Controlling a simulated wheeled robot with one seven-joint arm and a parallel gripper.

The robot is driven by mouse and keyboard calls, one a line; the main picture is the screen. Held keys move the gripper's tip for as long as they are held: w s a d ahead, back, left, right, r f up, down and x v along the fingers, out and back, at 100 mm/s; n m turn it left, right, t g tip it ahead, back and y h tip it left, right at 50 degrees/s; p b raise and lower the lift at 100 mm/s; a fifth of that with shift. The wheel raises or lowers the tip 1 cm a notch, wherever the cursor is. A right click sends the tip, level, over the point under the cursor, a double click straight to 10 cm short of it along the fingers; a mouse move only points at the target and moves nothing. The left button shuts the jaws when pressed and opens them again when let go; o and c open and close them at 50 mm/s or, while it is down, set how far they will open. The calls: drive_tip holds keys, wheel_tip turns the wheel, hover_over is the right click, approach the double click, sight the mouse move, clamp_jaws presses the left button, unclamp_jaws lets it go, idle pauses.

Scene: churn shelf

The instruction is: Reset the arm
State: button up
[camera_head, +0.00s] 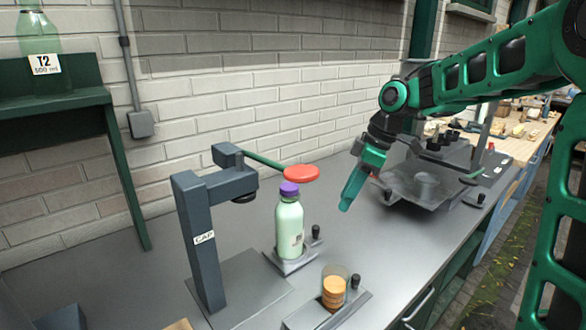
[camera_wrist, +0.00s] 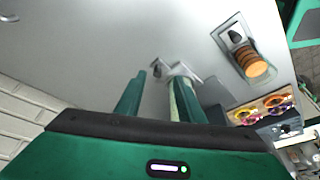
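My gripper (camera_head: 347,205) hangs above the bench, right of the red pad, with its fingers pointing down. It touches nothing that I can see. In the wrist view its two green fingers (camera_wrist: 156,85) stand apart with no object between them. The pale green bottle (camera_head: 289,229) with a purple cap stands upright in a small holder, left of my gripper. In the wrist view the bottle (camera_wrist: 190,97) is partly hidden behind the right finger. The grey CAP press (camera_head: 199,240) stands left of the bottle, its green lever ending in a red pad (camera_head: 301,173).
A clear cup of orange discs (camera_head: 334,290) sits in a holder at the bench front. A grey machine (camera_head: 425,188) stands behind and right of my gripper. A green shelf (camera_head: 55,103) holds a T2 bottle (camera_head: 42,45) at left. The brick wall bounds the back.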

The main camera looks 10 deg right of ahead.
drive_tip(key=s+d+f+m+h, duration=0.1)
drive_tip(key=s+d+f+m, duration=0.1)
drive_tip(key=s+d+m, duration=0.4)
drive_tip(key=s+d+f+m+g+h, duration=0.1)
drive_tip(key=s+d+m, duration=0.5)
drive_tip(key=s, duration=0.9)
drive_tip(key=s+d+f+m+h, duration=0.1)
drive_tip(key=s+d+f+m, duration=0.3)
drive_tip(key=s, duration=0.7)
drive_tip(key=d+m, duration=0.2)
drive_tip(key=m, duration=0.1)
drive_tip(key=shift+s+m+h, duration=0.3)
drive_tip(key=shift+s+m, duration=0.05)
drive_tip(key=shift+m, duration=0.05)
drive_tip(key=shift+d, duration=0.1)
drive_tip(key=shift+w+f, duration=0.3)
drive_tip(key=shift+w, duration=0.35)
